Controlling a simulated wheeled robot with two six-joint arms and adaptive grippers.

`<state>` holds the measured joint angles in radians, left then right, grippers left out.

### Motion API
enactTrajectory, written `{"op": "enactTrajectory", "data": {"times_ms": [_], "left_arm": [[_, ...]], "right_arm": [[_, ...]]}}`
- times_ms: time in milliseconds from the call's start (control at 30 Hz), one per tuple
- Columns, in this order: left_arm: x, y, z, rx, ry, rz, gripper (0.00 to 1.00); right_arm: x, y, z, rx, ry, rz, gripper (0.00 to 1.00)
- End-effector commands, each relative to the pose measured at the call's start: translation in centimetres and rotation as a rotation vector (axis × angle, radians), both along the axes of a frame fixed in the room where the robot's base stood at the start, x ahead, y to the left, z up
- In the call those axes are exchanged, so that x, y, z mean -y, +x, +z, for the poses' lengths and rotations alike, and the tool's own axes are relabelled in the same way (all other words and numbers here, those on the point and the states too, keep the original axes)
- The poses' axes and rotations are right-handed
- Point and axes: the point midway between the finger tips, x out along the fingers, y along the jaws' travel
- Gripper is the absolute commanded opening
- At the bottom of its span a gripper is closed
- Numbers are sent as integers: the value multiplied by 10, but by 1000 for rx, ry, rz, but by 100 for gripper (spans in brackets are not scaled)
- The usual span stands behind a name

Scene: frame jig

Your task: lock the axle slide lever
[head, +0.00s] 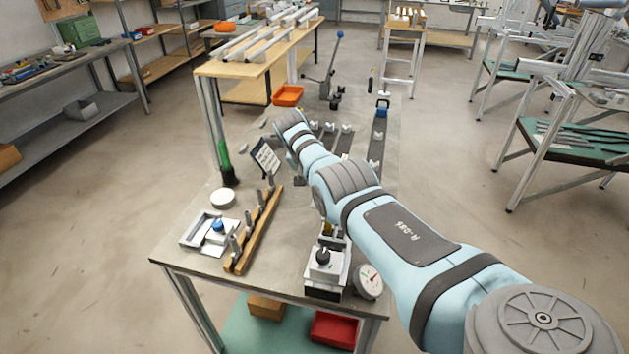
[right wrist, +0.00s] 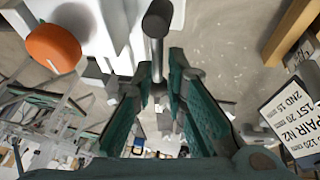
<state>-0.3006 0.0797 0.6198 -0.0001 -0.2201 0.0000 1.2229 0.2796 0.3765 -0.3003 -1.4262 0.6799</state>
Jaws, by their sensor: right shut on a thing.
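My right gripper (right wrist: 160,80) shows in the right wrist view with its two teal-padded fingers closed around a grey rod with a dark round knob (right wrist: 157,20). The rod looks like the slide lever's handle. Its base is hidden by the fingers, and I cannot tell whether it is locked. In the head view, my right arm reaches across the bench from the lower right. Its wrist hides the gripper and the lever there. My left gripper is in neither view.
A printed card (head: 265,157) stands beside the wrist and also shows in the right wrist view (right wrist: 290,110). An orange tray (head: 288,95), a tall blue-knobbed lever (head: 333,65) and rails with grey blocks stand beyond. A wooden pin rack (head: 253,230) and a dial gauge (head: 369,281) are nearer.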

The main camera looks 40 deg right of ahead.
Motion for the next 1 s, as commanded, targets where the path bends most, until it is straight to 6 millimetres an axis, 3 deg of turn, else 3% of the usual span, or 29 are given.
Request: {"op": "enactTrajectory", "data": {"times_ms": [233,267,333,800,1000], "left_arm": [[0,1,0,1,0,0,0],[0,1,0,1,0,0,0],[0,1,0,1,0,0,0],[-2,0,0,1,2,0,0],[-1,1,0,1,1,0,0]], "right_arm": [[2,-4,-4,-12,0,-9,0],[2,-4,-4,-12,0,-9,18],[2,-4,-3,-12,-1,-8,29],[-3,1,1,-4,-2,3,29],[-13,0,24,0,-3,3,29]]}}
